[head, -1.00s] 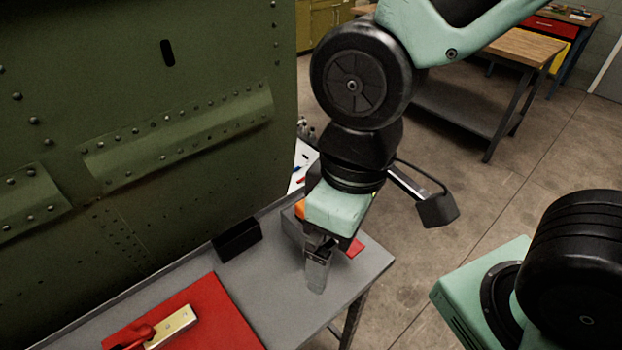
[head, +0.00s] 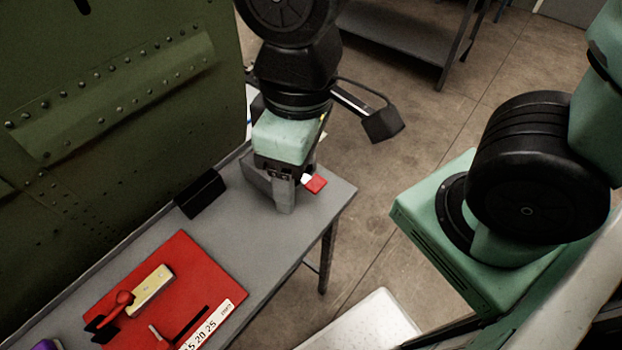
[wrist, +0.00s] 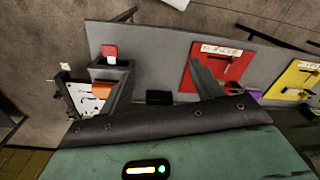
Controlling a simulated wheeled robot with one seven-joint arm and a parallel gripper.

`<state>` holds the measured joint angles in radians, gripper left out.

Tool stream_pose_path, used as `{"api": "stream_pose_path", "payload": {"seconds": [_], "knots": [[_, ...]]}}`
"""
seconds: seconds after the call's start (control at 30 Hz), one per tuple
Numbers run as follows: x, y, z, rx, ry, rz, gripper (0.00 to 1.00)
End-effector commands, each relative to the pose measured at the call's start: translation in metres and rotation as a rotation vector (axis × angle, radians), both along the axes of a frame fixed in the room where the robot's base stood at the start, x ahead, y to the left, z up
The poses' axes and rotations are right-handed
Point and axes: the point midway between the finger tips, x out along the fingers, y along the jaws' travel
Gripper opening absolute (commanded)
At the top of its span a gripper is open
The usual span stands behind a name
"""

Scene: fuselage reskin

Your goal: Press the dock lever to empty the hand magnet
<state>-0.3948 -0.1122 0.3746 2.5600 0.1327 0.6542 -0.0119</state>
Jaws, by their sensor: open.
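The dock lever appears as a small red pad (head: 316,184) beside my gripper at the right end of the grey bench. In the wrist view the red pad (wrist: 109,50) stands at the grey dock box (wrist: 110,70), left of the gap between my fingers. My gripper (head: 284,206) points down over the bench end, and its fingers (wrist: 162,68) are spread with nothing between them. Whether a fingertip touches the dock cannot be told. An orange item (wrist: 101,91) lies by a white tray to the left; I cannot tell whether it is the hand magnet.
A black block (head: 202,193) stands by the bench's back edge, against the green riveted panel (head: 120,100). A red mat (head: 195,262) with a red-handled tool lies on the bench (head: 265,268). A yellow mat (wrist: 294,80) shows farther along.

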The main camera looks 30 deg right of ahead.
Motion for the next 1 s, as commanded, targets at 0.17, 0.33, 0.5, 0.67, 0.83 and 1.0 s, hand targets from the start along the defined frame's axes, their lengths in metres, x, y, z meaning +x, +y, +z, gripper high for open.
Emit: {"api": "stream_pose_path", "payload": {"seconds": [0.17, 0.33, 0.5, 0.67, 0.83, 1.0], "knots": [[0.0, 0.0, 0.0, 0.0, 0.0, 0.0, 0.14], [0.0, 0.0, 0.0, 0.0, 0.0, 0.0, 0.0], [0.0, 0.0, 0.0, 0.0, 0.0, 0.0, 0.0], [0.0, 0.0, 0.0, 0.0, 0.0, 0.0, 0.0], [0.0, 0.0, 0.0, 0.0, 0.0, 0.0, 0.0], [0.0, 0.0, 0.0, 0.0, 0.0, 0.0, 0.0]]}}
